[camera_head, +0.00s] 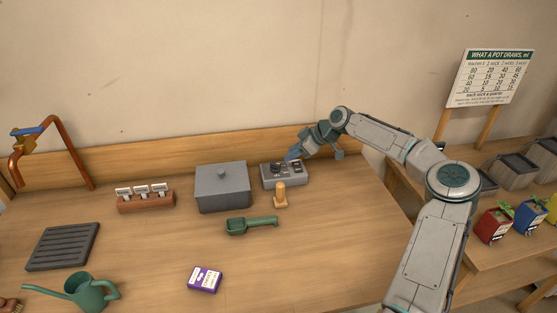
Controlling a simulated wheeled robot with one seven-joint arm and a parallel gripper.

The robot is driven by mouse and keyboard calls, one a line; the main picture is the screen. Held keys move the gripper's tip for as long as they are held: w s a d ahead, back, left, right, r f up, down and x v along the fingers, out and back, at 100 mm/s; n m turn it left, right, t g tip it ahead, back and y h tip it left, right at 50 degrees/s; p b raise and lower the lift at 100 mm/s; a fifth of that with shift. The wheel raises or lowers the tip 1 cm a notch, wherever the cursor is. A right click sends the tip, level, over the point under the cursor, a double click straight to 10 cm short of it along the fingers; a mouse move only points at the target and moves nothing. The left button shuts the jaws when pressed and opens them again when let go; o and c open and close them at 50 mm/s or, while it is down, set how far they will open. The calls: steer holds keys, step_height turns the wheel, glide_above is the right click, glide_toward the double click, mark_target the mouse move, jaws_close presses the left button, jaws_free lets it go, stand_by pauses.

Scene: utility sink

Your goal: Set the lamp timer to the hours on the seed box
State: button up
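The grey box with dark dials (270,183), which looks like the lamp timer, stands at the back of the bench by the low back board. Its dial settings are too small to read. A small purple box with white printed panels (205,279), likely the seed box, lies at the front middle of the bench. Its print is not legible here. My gripper (296,154) reaches in from the right, over or just behind the timer's top. I cannot tell if it touches the timer or how far its fingers are apart.
A wooden peg-shaped tool (281,196) stands right in front of the timer. A lidded grey box (223,187) is left of it, and a green scoop (252,225) lies in front. A watering can (88,292) and slotted tray (63,246) are at left. The front right bench is clear.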

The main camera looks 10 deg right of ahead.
mark_target(276, 163)
steer(key=p+x, duration=0.1)
steer(key=x, duration=0.6)
steer(key=shift+w+a+f, duration=0.15)
steer(key=shift+a+f, duration=0.05)
steer(key=shift+f, duration=0.1)
jaws_close()
